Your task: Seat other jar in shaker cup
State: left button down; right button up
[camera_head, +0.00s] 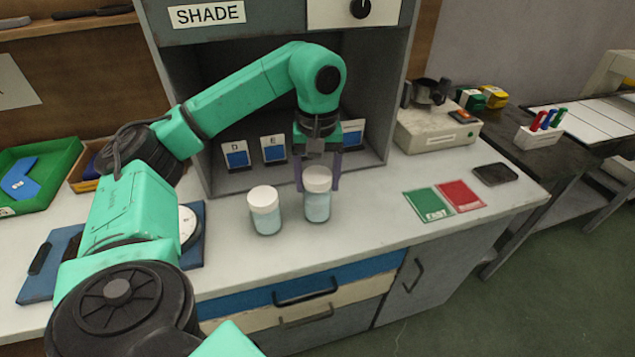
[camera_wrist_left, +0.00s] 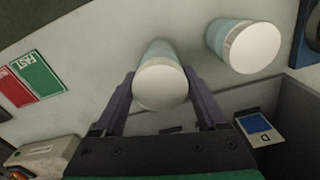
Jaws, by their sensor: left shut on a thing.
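Two pale-blue jars with white lids stand side by side on the bench in front of the shade box. My left gripper (camera_head: 317,180) comes down from above and is shut on the right-hand jar (camera_head: 317,207), with one finger on each side near its lid. In the left wrist view this jar (camera_wrist_left: 161,82) sits between the fingers. The other jar (camera_head: 265,211) is upright to its left, apart from the gripper; it also shows in the left wrist view (camera_wrist_left: 250,48). The shaker (camera_head: 437,130) has a dark cup (camera_head: 430,92) on top, at the right. My right gripper is not in view.
The shade box (camera_head: 394,80) with several blue swatch cards stands behind the jars. Green (camera_head: 427,204) and red (camera_head: 460,196) mats and a dark phone-like slab (camera_head: 495,174) lie to the right. A dial on a blue board (camera_head: 196,255) is at the left.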

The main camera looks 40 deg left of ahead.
pick_arm(q)
grip_release()
